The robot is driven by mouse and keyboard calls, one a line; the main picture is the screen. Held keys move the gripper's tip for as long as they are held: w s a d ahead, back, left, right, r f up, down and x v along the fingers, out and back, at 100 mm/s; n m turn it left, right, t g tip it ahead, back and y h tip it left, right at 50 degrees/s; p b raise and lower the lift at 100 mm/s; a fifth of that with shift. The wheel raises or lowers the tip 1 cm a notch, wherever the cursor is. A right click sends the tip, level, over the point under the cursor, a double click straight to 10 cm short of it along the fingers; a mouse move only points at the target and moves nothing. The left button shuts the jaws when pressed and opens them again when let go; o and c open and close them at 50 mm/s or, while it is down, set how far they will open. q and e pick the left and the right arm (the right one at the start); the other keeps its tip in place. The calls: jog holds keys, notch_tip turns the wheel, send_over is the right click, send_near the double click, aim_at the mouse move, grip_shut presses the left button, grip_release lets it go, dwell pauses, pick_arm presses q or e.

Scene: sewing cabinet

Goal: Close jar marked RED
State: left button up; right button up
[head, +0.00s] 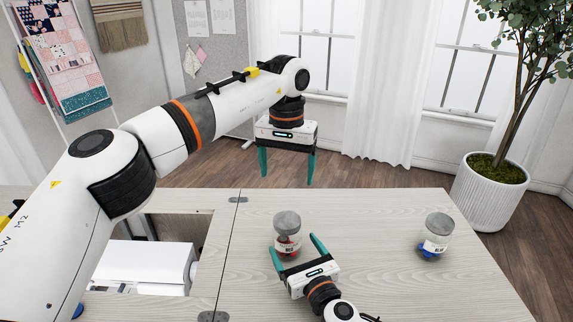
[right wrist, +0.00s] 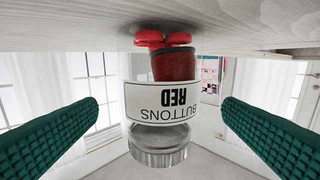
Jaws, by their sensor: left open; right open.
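The RED jar (head: 288,246) stands upright on the table, with red contents low inside. A grey lid (head: 287,222) sits on top of it; I cannot tell whether it is fastened. In the right wrist view the jar (right wrist: 160,100) appears upside down, its "BUTTONS RED" label facing me and its silver lid (right wrist: 158,150) lowest. My right gripper (head: 296,250) is open, low at the jar's near side, with fingers to either side and apart from it. My left gripper (head: 287,178) is open and empty, pointing down above and behind the jar, near the table's back edge.
A second jar labelled BLUE (head: 435,238) with a grey lid stands at the right of the table (head: 370,220). The tabletop between the jars is clear. At left is an opening in the cabinet with a white machine (head: 145,265). A potted plant (head: 495,190) stands beyond the table.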

jog(key=v, duration=0.5)
